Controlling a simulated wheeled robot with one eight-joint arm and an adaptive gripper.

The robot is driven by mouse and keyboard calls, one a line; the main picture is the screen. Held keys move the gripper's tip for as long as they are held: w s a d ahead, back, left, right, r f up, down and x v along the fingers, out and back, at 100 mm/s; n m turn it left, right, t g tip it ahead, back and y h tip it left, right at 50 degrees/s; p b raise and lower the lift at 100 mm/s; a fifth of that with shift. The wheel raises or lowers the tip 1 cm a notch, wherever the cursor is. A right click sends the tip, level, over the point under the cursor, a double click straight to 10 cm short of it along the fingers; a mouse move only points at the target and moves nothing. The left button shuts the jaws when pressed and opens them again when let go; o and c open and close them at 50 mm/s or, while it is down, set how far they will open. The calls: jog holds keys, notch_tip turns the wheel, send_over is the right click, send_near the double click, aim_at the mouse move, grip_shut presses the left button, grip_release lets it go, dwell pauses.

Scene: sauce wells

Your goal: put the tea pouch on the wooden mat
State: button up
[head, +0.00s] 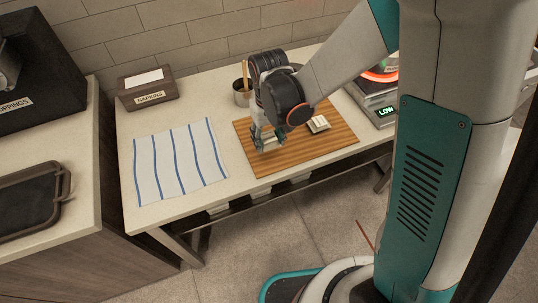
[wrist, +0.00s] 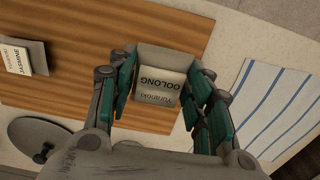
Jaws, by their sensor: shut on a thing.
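A tea pouch labelled OOLONG (wrist: 162,86), pale with a grey-brown upper part, is between the fingers of my gripper (wrist: 160,98), which is shut on it. In the head view my gripper (head: 266,141) points down over the left part of the wooden mat (head: 305,152). The mat's striped wood also shows in the wrist view (wrist: 75,60). The held pouch is mostly hidden by the fingers in the head view. I cannot tell whether it touches the mat. A second pouch, labelled JASMINE (wrist: 18,60), is on the mat to the right in the head view (head: 318,124).
A blue-striped white cloth (head: 178,162) lies left of the mat. A napkin box (head: 148,88) and a dark cup with a wooden stick (head: 241,94) stand behind. A scale reading LOW (head: 378,107) with a red-glowing top is at right. The mat's front right is clear.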

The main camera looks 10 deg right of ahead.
aim_at(269, 155)
jog(key=shift+f+b, duration=1.65)
jog(key=shift+f, duration=1.2)
jog(key=shift+f, duration=0.2)
jog(key=o, duration=1)
jog(key=shift+r, duration=0.1)
jog(key=shift+r, duration=0.1)
notch_tip(269, 155, up, 12)
jog(key=p, duration=0.4)
